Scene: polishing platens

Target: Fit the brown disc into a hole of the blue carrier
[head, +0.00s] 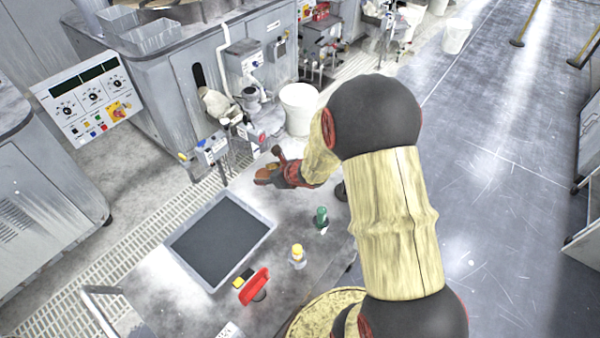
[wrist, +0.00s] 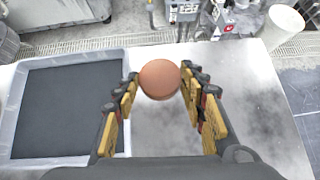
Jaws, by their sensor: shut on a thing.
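The brown disc (wrist: 160,79) is held between the fingertips of my gripper (wrist: 160,86) in the wrist view, its round face towards the camera. In the head view my gripper (head: 276,174) is above the far end of the grey table, with the brown disc (head: 262,179) at its tips. The disc looks clear of the tabletop, to the right of the dark-floored tray. I cannot make out a blue carrier in either view.
A pale-rimmed tray (head: 181,262) with a dark floor lies on the table (head: 180,310). A green-topped bottle (head: 321,218), a yellow-topped bottle (head: 297,256) and a red-handled item (head: 254,287) stand nearer. Beyond is a grey machine (head: 160,75) and a white bucket (head: 299,108).

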